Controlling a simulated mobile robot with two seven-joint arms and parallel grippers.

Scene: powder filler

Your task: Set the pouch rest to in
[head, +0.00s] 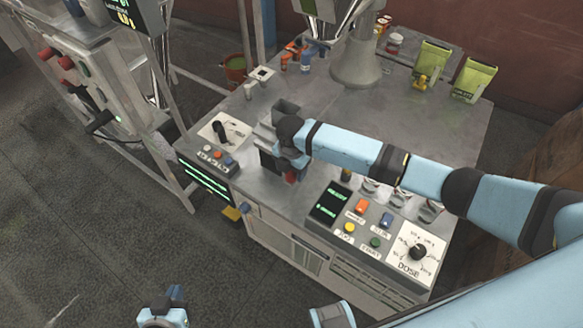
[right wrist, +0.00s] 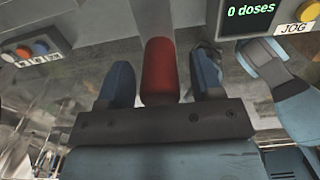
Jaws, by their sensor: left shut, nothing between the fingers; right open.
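A red cylindrical handle (right wrist: 158,70) stands between the two blue fingers of my right gripper (right wrist: 161,78) in the right wrist view, with a gap on each side. I cannot tell for sure that it belongs to the pouch rest. In the head view a small red part (head: 291,176) shows below my right gripper (head: 283,164), at the front middle of the bench; my wrist hides most of it. My right gripper is open around the handle. My left gripper (head: 174,295) is shut and empty, low over the floor at the bottom of the head view.
The steel bench (head: 420,120) carries a control panel with a dose dial (head: 418,251) at right front and a panel with a black selector (head: 222,130) at left. Green pouches (head: 473,80) stand at the back right. A framed cabinet (head: 85,75) stands to the left.

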